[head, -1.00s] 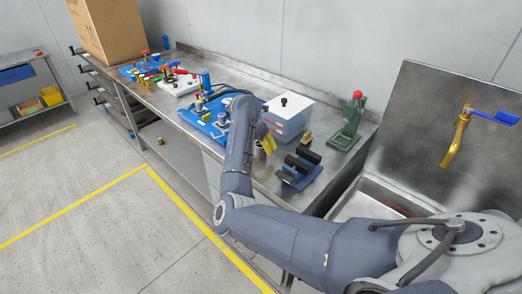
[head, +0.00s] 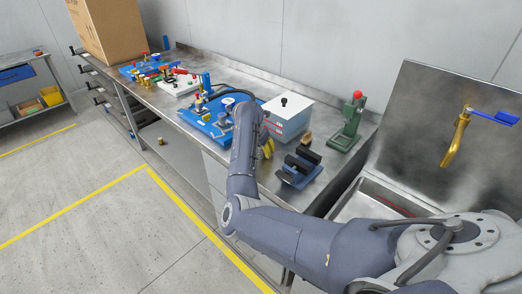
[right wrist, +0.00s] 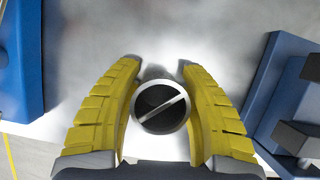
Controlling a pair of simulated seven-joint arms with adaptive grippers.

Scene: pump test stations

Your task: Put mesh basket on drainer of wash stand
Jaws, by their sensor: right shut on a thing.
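My right gripper (head: 267,149) is over the steel bench, mostly hidden behind my right arm in the head view. In the right wrist view, its yellow fingers (right wrist: 160,105) are shut on a small round metal piece with a dark inside and a bar across its top, which looks like the mesh basket (right wrist: 160,107). No mesh can be made out. The wash stand (head: 442,140) is at the right, with a steel back panel, a brass tap with a blue lever and a basin. My arm hides its front, and I cannot make out the drainer. My left gripper is not in view.
A blue station (head: 217,122) is left of the gripper. A white-topped box (head: 289,112), a blue block holder (head: 297,175) and a green press (head: 347,125) stand close by on the bench. The block holder and press lie between gripper and wash stand.

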